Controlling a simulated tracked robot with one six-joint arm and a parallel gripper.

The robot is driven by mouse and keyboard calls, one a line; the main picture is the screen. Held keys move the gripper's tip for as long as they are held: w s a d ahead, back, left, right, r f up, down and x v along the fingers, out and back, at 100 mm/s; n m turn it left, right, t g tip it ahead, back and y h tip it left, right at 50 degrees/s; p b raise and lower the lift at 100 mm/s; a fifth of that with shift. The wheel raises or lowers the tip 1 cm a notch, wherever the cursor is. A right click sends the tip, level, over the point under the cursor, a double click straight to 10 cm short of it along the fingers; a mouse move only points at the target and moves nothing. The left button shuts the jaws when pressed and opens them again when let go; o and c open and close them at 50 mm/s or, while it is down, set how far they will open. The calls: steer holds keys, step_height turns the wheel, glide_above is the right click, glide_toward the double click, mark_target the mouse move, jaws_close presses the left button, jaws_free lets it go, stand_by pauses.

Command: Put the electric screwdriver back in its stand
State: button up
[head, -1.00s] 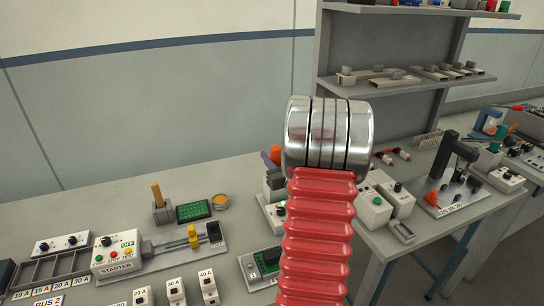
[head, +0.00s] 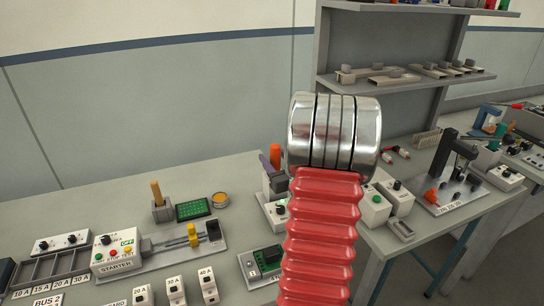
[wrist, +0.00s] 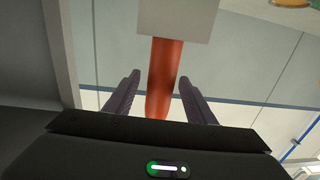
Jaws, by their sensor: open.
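An orange-red rounded handle (wrist: 163,80), which looks like the electric screwdriver, projects from a pale grey block (wrist: 178,18) in the wrist view. I cannot tell whether this block is its stand. In the head view an orange handle (head: 275,156) stands upright just left of my arm, its lower part among grey shapes. My gripper (wrist: 160,77) is open, with a purple-grey finger on each side of the handle and a visible gap on both sides. In the head view only a bit of purple finger shows beside the handle; my arm hides the rest.
A grey block with a wooden handle (head: 157,200), a green board (head: 194,210) and an orange-topped tin (head: 220,199) are on the bench to the left. A starter box (head: 116,251) is nearer. White boxes (head: 376,207) stand right of my arm, below a grey shelf (head: 400,80).

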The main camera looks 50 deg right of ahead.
steer(key=v, duration=1.1)
steer(key=shift+s, duration=0.2)
stand_by(0.5)
steer(key=w+a+r+n+g, duration=0.1)
steer(key=w+a+r+g, duration=0.2)
steer(key=w+a, duration=0.45)
steer(key=w+a+r+n+g+y, duration=0.1)
steer(key=w+a+r+g+y, duration=0.15)
steer(key=a, duration=0.85)
steer(key=s+a+n+g+y, duration=0.1)
steer(key=s+a, duration=0.3)
steer(key=a, duration=0.4)
steer(key=s+a+n+g+y, duration=0.1)
steer(key=s+a+g+y, duration=0.1)
steer(key=s+a, duration=0.3)
steer(key=s+a+n+g+y, duration=0.1)
steer(key=s+a+y, duration=0.2)
steer(key=a, duration=1)
steer(key=shift+s+a+g, duration=0.15)
steer(key=shift+s+g, duration=0.2)
steer(key=shift+s, duration=0.45)
